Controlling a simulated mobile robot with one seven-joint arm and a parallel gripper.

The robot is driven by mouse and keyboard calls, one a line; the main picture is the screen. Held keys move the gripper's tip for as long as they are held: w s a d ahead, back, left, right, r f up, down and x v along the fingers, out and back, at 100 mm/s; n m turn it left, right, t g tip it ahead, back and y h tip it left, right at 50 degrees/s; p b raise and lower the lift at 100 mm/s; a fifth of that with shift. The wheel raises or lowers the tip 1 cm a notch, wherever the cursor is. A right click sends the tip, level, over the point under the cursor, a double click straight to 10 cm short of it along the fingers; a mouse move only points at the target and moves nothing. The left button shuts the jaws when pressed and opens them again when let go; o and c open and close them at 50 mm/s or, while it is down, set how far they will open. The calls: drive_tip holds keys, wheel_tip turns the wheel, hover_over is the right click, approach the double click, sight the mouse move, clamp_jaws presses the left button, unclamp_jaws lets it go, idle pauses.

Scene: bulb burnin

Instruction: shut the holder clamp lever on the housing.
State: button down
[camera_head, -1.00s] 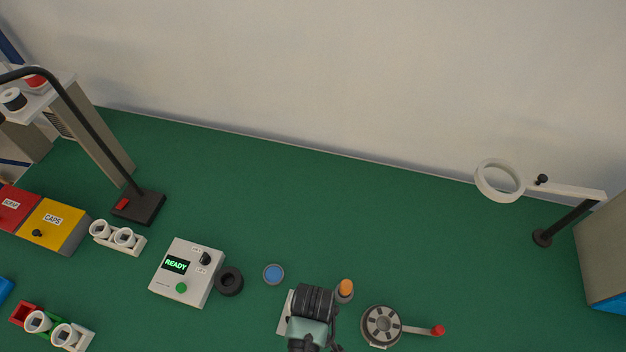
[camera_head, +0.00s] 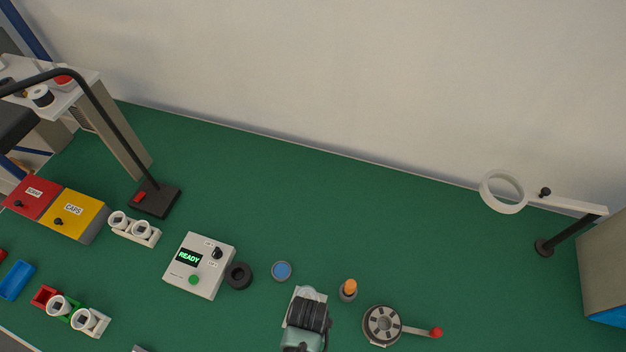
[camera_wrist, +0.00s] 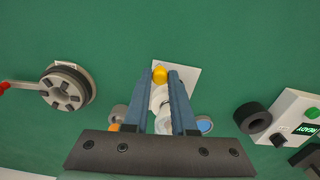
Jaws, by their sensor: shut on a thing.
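A white housing (camera_wrist: 159,98) with a round body stands on a white plate (camera_wrist: 187,76) in the wrist view. A yellow knob (camera_wrist: 160,74), which looks like the end of the clamp lever, shows at my fingertips. My gripper (camera_wrist: 163,78) has its two blue fingers on either side of this knob and appears shut on it. The lever's arm is not clearly visible, so I cannot tell its angle. In the head view my dark wrist (camera_head: 306,315) covers most of the housing. Only the plate's far edge (camera_head: 300,291) and a clear rounded top show.
An orange-topped piece in a grey cup (camera_head: 348,291) stands close right. Beyond it is a grey wheel (camera_head: 382,325) with a red-knobbed arm. A blue disc (camera_head: 282,271), black ring (camera_head: 239,276) and READY box (camera_head: 199,265) lie left. The green bench behind is clear.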

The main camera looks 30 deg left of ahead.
drive_tip(key=shift+s+a+m+p, duration=0.25)
drive_tip(key=shift+s+m+p, duration=0.05)
drive_tip(key=shift+m, duration=0.75)
drive_tip(key=shift+s+a+m+p, duration=0.2)
drive_tip(key=shift+s+m+p, duration=0.1)
drive_tip(key=shift+m, duration=0.75)
drive_tip(key=c, duration=0.7)
unclamp_jaws()
wheel_tip(320, 180, up, 13)
drive_tip(key=shift+b, duration=0.5)
